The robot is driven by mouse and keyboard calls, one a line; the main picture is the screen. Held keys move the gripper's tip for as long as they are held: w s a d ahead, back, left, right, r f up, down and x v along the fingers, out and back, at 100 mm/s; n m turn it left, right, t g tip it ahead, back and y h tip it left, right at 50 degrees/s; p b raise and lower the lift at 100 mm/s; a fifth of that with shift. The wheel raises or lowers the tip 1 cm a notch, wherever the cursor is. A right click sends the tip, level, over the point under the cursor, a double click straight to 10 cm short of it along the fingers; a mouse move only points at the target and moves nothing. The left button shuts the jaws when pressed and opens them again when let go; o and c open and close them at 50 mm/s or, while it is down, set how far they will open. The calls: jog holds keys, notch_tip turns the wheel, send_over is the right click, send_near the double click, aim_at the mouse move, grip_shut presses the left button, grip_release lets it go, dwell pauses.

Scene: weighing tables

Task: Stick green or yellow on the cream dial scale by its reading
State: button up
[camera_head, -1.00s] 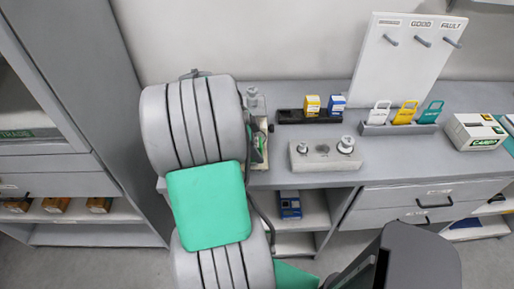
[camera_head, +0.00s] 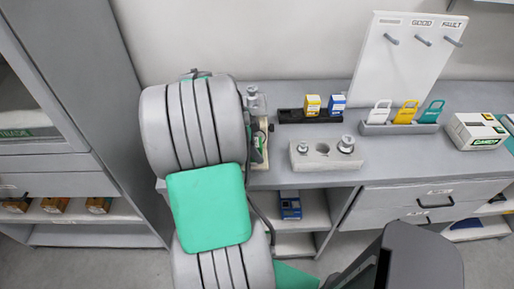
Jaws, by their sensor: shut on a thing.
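My own grey-and-green arm covers the left end of the table. My gripper is hidden behind it. A narrow strip of a cream object (camera_head: 264,125) shows just right of the arm, with a dark and green part beside it; I cannot tell whether it is the dial scale. No dial face or reading can be seen. A grey metal weight (camera_head: 252,100) stands upright by the arm's upper right edge. A yellow tag (camera_head: 405,112) and a green tag (camera_head: 432,111) stand in a grey rack (camera_head: 385,129), with a white tag (camera_head: 380,111) to their left.
A grey block (camera_head: 312,163) with metal weights sits at the table's middle front. Yellow (camera_head: 312,105) and blue (camera_head: 337,104) boxes stand in a black holder behind. A white pegboard (camera_head: 408,60) leans at the back. A cream box (camera_head: 474,131) stands right. A cabinet (camera_head: 90,80) is left.

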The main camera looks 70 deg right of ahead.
aim_at(261, 142)
jog(key=shift+f+b, duration=0.55)
jog(key=shift+b, duration=0.1)
dwell(1.3)
jog(key=shift+r+p, duration=2.25)
jog(key=shift+r, duration=1.35)
